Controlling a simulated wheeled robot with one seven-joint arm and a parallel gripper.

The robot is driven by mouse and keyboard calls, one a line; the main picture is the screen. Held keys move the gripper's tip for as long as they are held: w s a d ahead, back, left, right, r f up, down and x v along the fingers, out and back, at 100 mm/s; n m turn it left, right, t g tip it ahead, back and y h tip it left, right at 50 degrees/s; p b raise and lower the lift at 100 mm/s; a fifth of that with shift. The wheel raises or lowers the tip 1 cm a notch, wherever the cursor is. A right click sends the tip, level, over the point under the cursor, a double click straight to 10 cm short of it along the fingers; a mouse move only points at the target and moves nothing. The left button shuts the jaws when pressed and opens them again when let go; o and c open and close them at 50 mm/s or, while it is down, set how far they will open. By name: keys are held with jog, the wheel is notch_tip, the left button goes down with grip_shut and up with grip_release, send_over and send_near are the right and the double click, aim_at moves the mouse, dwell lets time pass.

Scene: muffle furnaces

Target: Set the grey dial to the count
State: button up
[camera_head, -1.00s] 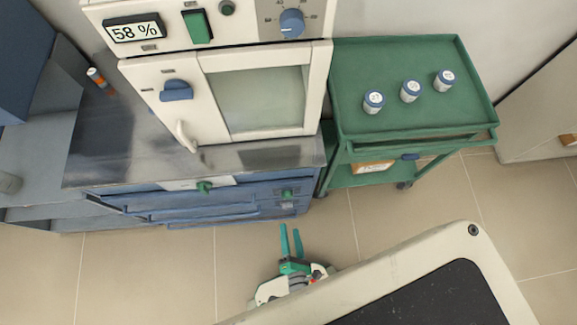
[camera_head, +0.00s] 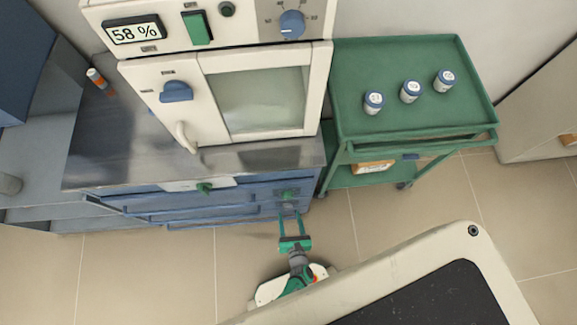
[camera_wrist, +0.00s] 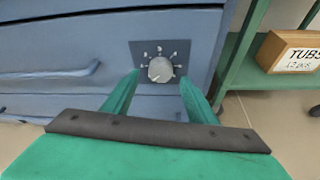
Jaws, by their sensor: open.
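The grey dial (camera_wrist: 160,69) is a round knob on a dark plate on the front of the blue cabinet. White marks ring it; its pointer seems to aim down-left, but the marks are too small to read. My gripper (camera_head: 289,214) is open in front of the cabinet's right part. In the wrist view its two green fingers (camera_wrist: 160,88) stand either side of the dial, with no clear contact.
A box marked TUBS (camera_wrist: 292,52) sits on the cart's lower shelf; its small second line looks like "12 pcs". The furnace (camera_head: 160,68) above the cabinet shows 58 % and has a blue dial (camera_head: 291,24). Floor to the right is clear.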

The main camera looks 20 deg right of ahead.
aim_at(287, 206)
jog(key=shift+x, duration=1.7)
jog(key=shift+c, duration=0.4)
jog(key=c, duration=1)
